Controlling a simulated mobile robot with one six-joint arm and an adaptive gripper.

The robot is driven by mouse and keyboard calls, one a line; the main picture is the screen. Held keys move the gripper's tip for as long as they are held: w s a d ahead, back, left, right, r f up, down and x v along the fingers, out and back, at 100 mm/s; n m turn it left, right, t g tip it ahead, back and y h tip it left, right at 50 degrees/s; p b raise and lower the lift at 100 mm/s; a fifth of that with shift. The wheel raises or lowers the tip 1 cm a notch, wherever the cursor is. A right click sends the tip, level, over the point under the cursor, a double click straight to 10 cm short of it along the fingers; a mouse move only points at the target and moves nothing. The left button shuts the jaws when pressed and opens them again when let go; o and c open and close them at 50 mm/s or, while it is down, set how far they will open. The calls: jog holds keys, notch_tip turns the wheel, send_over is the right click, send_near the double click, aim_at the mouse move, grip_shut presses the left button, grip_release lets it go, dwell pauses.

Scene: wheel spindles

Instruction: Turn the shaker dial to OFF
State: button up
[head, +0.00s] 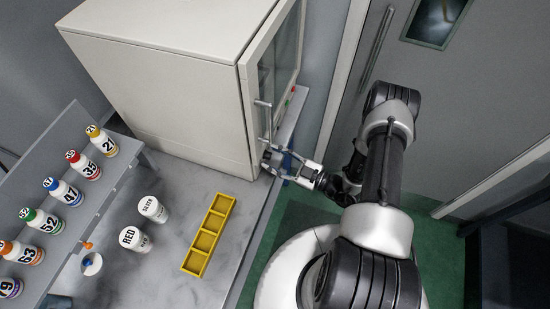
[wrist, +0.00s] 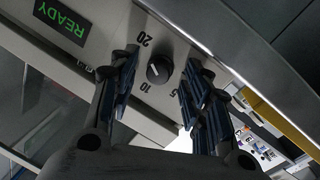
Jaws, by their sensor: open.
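A round black dial (wrist: 159,69) with a light pointer mark sits on a pale panel in the wrist view. The printed marks 20, 10 and 5 show around it. I see no OFF mark; part of the scale is behind my right finger. My gripper (wrist: 157,72) is open, with one finger on each side of the dial in the picture. I cannot tell whether the fingers touch it. In the head view my gripper (head: 283,164) is at the lower front of the large cream cabinet (head: 160,80), and the dial is not visible there.
A green READY display (wrist: 62,22) is on the same panel. The cabinet door handle (head: 265,118) stands out above my gripper. On the bench are a yellow tray (head: 207,237), the RED cup (head: 134,239), the SILVER cup (head: 152,209) and a rack of numbered bottles (head: 68,193).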

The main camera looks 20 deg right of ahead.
jog(key=shift+c, duration=0.5)
grip_shut()
